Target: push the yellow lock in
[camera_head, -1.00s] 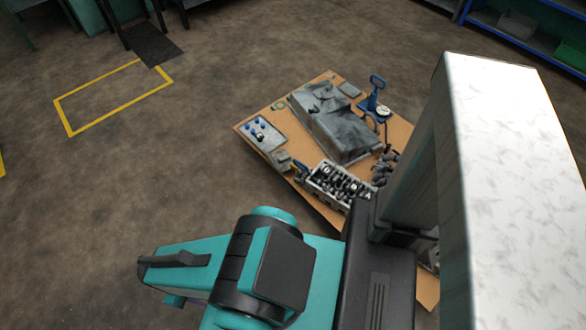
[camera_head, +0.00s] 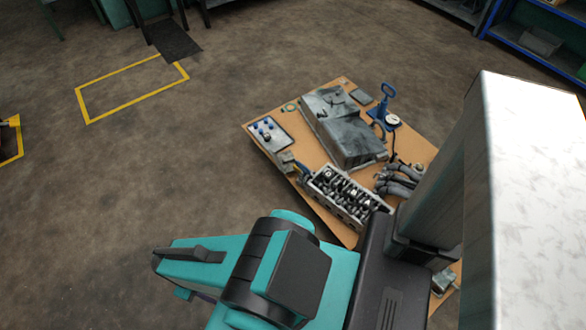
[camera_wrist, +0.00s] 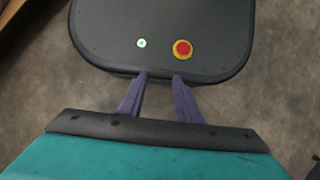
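I cannot make out a yellow lock in either view. My gripper (camera_wrist: 160,76) shows in the wrist view as two purple fingers. They stand apart with nothing between them, so it is open and empty. Beyond the fingertips is a dark rounded panel, which looks like part of my own base, with a red button in a yellow ring on it. In the head view the fingers are mostly hidden by my teal arm, which is folded at the bottom centre.
A tan tabletop (camera_head: 262,149) holds a grey metal block (camera_head: 347,132), an engine head (camera_head: 345,193), a blue tool (camera_head: 384,101), and a tray of small parts (camera_head: 268,135). A yellow floor outline (camera_head: 82,107) lies left. Blue shelving (camera_head: 487,20) stands top right. The floor left of the table is clear.

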